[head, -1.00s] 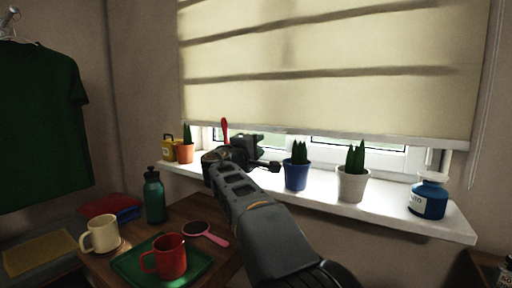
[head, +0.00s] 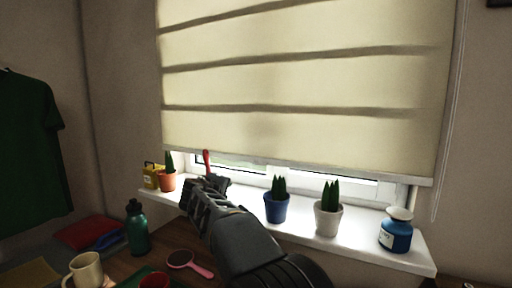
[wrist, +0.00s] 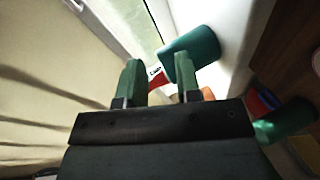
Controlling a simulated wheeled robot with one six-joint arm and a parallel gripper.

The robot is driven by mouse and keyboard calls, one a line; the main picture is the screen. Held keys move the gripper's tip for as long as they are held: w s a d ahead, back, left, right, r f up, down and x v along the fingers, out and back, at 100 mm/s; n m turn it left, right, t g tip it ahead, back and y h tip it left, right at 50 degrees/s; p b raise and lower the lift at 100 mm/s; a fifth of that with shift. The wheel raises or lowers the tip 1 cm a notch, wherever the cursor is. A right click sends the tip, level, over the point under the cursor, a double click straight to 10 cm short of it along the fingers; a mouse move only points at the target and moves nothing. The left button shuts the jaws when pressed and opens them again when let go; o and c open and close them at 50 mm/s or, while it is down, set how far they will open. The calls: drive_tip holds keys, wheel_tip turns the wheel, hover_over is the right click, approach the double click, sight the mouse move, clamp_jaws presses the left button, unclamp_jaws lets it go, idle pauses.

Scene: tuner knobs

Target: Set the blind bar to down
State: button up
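The blind bar (head: 300,168) is the pale rail along the lower edge of the cream roller blind (head: 290,85). It hangs a little above the white sill, with a strip of window showing beneath. My gripper (head: 210,180) is below the bar's left part, close to a red upright piece (head: 207,162). In the wrist view my gripper (wrist: 158,80) has its two fingers apart, with a gap between them. A red part (wrist: 157,80) shows beyond that gap; I cannot tell whether anything touches it. The blind fabric (wrist: 45,80) fills the left of the wrist view.
On the sill (head: 355,245) stand an orange pot (head: 168,183), a blue pot (head: 276,208), a white pot (head: 328,220) and a blue jar (head: 396,235). A green bottle (head: 137,230), a cream mug (head: 86,270) and a pink-handled brush (head: 190,262) are on the table below.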

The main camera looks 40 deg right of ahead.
drive_tip(key=w+a+m+t+y+p, duration=0.55)
drive_tip(key=a+m+y+p, duration=0.3)
drive_tip(key=a+m, duration=0.2)
drive_tip(key=m+g+h+p, duration=0.2)
drive_tip(key=m+g+h, duration=0.4)
drive_tip(key=m+h, duration=1.45)
approach(257, 164)
drive_tip(key=w+d+r+m+y, duration=0.1)
drive_tip(key=d+y, duration=0.1)
drive_tip(key=w+d+r+m+y, duration=0.1)
drive_tip(key=d+r+m, duration=0.1)
drive_tip(key=d, duration=0.1)
drive_tip(key=w+d+r+m+y, duration=0.1)
drive_tip(key=d+r+m+y, duration=0.1)
drive_tip(key=d, duration=0.1)
drive_tip(key=shift+w+d+r+y, duration=0.1)
drive_tip(key=shift+r+y, duration=0.05)
drive_tip(key=shift+y, duration=0.15)
drive_tip(key=shift+c, duration=0.4)
clamp_jaws()
